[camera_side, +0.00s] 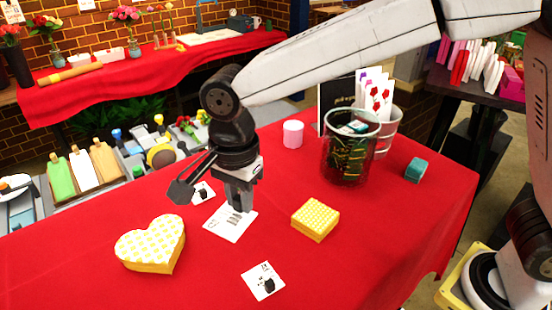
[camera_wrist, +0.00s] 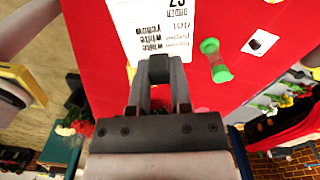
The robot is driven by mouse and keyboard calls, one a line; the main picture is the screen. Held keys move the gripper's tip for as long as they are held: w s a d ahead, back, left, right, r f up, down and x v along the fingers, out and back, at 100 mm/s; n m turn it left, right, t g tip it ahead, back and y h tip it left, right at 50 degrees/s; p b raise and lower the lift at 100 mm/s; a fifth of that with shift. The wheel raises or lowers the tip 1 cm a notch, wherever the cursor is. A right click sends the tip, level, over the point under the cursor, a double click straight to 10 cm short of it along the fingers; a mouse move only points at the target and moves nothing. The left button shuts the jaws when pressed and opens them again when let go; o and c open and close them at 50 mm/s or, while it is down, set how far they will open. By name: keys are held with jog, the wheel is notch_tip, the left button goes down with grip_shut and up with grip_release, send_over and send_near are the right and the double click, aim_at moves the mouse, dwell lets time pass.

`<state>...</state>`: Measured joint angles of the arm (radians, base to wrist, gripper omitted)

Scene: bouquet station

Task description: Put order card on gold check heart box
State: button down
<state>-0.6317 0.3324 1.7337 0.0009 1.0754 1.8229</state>
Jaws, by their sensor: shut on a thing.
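The order card (camera_side: 228,223), white with printed text, is held at one edge by my gripper (camera_side: 240,206). In the wrist view the card (camera_wrist: 152,22) extends beyond the fingertips of my gripper (camera_wrist: 161,70), showing "ORDER", a number and several lines of words. My gripper points down and is shut on the card; whether the card touches the cloth is hard to tell. The gold check heart box (camera_side: 152,244), yellow and white with a checked lid, sits on the red cloth to the left of the card, apart from it. Its lid is bare.
A yellow square box (camera_side: 316,219) stands to the right. Smaller cards lie behind (camera_side: 204,191) and in front (camera_side: 263,281). A dark glass container (camera_side: 347,160), a pink-white cylinder (camera_side: 293,134) and a teal block (camera_side: 416,170) stand farther back. A green-and-red object (camera_wrist: 215,60) shows in the wrist view.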

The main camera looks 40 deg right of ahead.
aim_at(157, 250)
jog(key=shift+a, duration=0.35)
jog(key=shift+w+a+f, duration=0.2)
jog(key=shift+w+a, duration=0.1)
jog(key=shift+w, duration=0.25)
jog(key=w+a+f, duration=0.6)
jog(key=w+f, duration=0.2)
jog(key=w, duration=0.2)
jog(key=shift+w+f, duration=0.3)
jog(key=shift+f, duration=0.1)
jog(key=shift+w+a+f, duration=0.1)
jog(key=shift+f, duration=0.85)
jog(key=shift+w+a+f, duration=0.1)
jog(key=shift+f, duration=0.8)
